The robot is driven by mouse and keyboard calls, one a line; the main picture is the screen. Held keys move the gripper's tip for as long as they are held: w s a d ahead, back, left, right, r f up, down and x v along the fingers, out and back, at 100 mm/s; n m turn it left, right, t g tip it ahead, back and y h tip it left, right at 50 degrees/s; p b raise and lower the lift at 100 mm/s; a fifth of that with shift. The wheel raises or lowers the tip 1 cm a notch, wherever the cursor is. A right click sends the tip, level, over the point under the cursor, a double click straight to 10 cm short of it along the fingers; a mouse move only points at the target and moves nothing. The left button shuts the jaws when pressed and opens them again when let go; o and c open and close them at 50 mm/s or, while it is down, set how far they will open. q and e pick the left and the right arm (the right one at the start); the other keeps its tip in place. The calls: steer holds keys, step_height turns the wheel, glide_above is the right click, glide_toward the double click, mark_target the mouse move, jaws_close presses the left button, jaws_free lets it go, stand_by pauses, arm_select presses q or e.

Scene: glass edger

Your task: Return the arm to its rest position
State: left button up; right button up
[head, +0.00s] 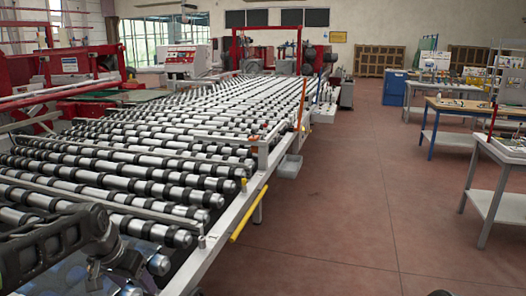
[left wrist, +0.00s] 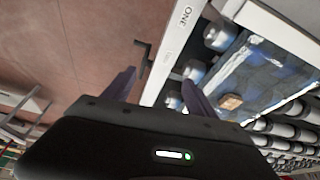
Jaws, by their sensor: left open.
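My left arm comes in at the bottom left of the head view, over the near end of the roller conveyor (head: 150,165). My left gripper (head: 122,268) is at its end, partly cut off by the frame. In the left wrist view, the left gripper (left wrist: 158,92) has its two dark fingers apart, with nothing held between them. Behind the fingers are the white conveyor edge rail (left wrist: 175,45) and the red-brown floor. My right gripper does not show.
A clear, shiny glass sheet (left wrist: 262,70) lies on the rollers beside the fingers, with a small brown piece (left wrist: 230,102) on it. A yellow handle (head: 249,213) sticks out from the conveyor's side. Work tables (head: 455,105) stand at the right; the floor (head: 340,200) between is clear.

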arm_select(q)
steer(key=s+d+f+n+h, duration=0.1)
steer(key=d+f, duration=0.4)
steer(key=f, duration=0.3)
steer(key=s+d+f+n+t+h, duration=0.1)
steer(key=d+f, duration=0.4)
steer(key=f, duration=0.3)
steer(key=s+d+f+n, duration=0.1)
steer(key=d+f, duration=0.3)
steer(key=f, duration=0.4)
steer(key=s+d+f+g, duration=0.1)
steer(key=s+d+f, duration=0.2)
steer(key=s+f, duration=0.2)
steer(key=s+d+f+g, duration=0.2)
steer(key=s+f, duration=0.3)
steer(key=s, duration=0.7)
steer(key=s+d+f+g+h, duration=0.1)
steer(key=s+d+f, duration=0.3)
steer(key=s, duration=0.5)
steer(key=shift+f+n+g, duration=0.3)
steer(key=shift+f+n, duration=0.1)
steer(key=shift+f, duration=0.3)
